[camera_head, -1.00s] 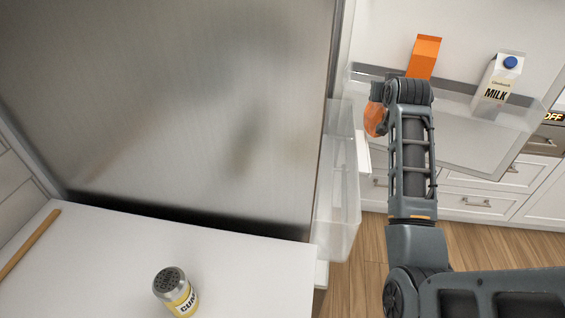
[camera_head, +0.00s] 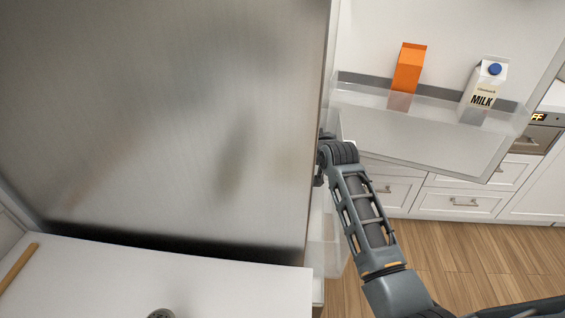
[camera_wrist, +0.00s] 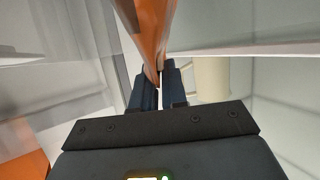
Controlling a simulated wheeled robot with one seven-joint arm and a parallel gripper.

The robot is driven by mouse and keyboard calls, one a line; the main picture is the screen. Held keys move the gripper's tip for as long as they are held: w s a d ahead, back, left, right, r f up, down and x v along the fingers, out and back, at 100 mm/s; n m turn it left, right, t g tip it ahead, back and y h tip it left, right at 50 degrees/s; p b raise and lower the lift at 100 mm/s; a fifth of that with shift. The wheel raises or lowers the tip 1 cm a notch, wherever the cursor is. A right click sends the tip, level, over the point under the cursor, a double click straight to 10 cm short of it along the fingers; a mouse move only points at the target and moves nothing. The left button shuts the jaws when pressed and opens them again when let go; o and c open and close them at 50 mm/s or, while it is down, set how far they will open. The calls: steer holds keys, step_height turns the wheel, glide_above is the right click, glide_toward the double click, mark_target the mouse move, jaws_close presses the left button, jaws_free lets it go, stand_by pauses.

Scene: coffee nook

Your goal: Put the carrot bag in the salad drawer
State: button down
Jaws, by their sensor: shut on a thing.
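My gripper (camera_wrist: 159,84) is shut on the orange carrot bag (camera_wrist: 150,30), which rises from between the fingertips in the wrist view. In the head view, the bag and fingers are hidden behind the side of the fridge; only my arm and wrist show at its edge. A clear drawer (camera_head: 326,245), which looks like the salad drawer, sticks out of the fridge low down, below my wrist. It is partly hidden by the fridge side and my arm. I cannot tell how far the bag is from it.
The steel fridge side (camera_head: 170,110) fills the left. The open fridge door has a clear shelf (camera_head: 430,130) with an orange carton (camera_head: 408,70) and a milk carton (camera_head: 484,85). A white counter (camera_head: 150,275) is in front. A pale cylindrical thing (camera_wrist: 211,78) stands inside the fridge.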

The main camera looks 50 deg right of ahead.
steer(key=w+a+f+p, duration=0.1)
steer(key=w+a+f, duration=0.3)
steer(key=f, duration=0.3)
steer(key=shift+w+f, duration=0.2)
steer(key=shift+f, duration=0.05)
steer(key=c, duration=1.1)
jaws_free()
steer(key=shift+f, duration=0.1)
steer(key=shift+c, duration=0.2)
steer(key=v, duration=1.2)
steer(key=shift+b, duration=0.45)
